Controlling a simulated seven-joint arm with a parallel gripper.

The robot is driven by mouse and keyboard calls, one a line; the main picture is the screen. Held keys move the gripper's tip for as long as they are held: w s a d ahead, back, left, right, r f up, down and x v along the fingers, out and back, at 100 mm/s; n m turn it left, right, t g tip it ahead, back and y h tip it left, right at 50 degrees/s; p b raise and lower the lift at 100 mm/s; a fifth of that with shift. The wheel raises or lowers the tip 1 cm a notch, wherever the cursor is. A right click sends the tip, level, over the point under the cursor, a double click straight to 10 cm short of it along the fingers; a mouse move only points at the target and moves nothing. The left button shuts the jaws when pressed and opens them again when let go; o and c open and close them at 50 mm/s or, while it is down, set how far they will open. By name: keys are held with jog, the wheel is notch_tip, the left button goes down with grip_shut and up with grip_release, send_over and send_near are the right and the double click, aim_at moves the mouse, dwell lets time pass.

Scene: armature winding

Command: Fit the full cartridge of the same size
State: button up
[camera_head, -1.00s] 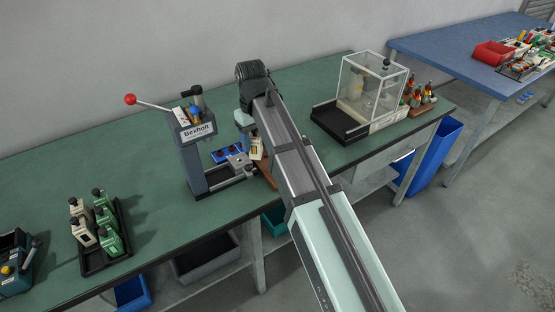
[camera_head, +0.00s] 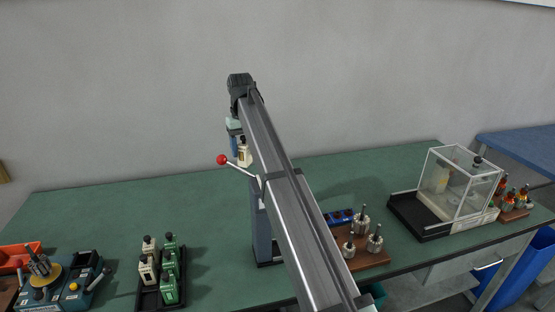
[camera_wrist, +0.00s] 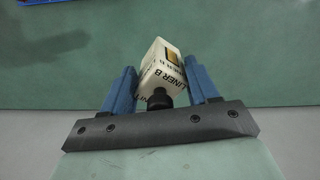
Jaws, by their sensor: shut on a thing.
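My gripper (camera_wrist: 160,70) is shut on a cream cartridge (camera_wrist: 163,66) with a black knob. Its printed label reads "LINER B". In the head view the cartridge (camera_head: 244,153) hangs from my gripper (camera_head: 237,140), in the air near the red ball of a lever (camera_head: 222,160). The lever belongs to a dark blue-grey press (camera_head: 262,240), now mostly hidden behind my arm. A black tray (camera_head: 148,299) at the front left holds cream cartridges (camera_head: 147,268) and green cartridges (camera_head: 170,290), with dark knobs.
A brown board (camera_head: 372,261) with several metal armatures stands right of my arm. A clear box (camera_head: 462,185) stands farther right, beside a rack of small bottles (camera_head: 513,202). A blue device (camera_head: 65,293) sits at the far left. The green bench (camera_head: 100,215) is clear behind the tray.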

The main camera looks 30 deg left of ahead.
jog(key=s+a+f+n, duration=0.3)
jog(key=s+a, duration=0.9)
jog(key=s, duration=0.4)
jog(key=s+a+f+n, duration=0.2)
jog(key=s+a+f, duration=0.1)
jog(key=s+a, duration=1.05)
jog(key=s+a+f+n, duration=0.1)
jog(key=s+f, duration=0.4)
jog(key=s, duration=0.4)
jog(key=s+a+f+n, duration=0.1)
jog(key=s+f, duration=0.3)
jog(key=s, duration=0.5)
jog(key=shift+a+f, duration=0.15)
jog(key=shift+f, duration=0.25)
jog(key=shift+s+f, duration=0.1)
jog(key=shift+f, duration=2.3)
jog(key=o, duration=1.2)
jog(key=shift+r, duration=0.15)
jog(key=shift+r, duration=2.1)
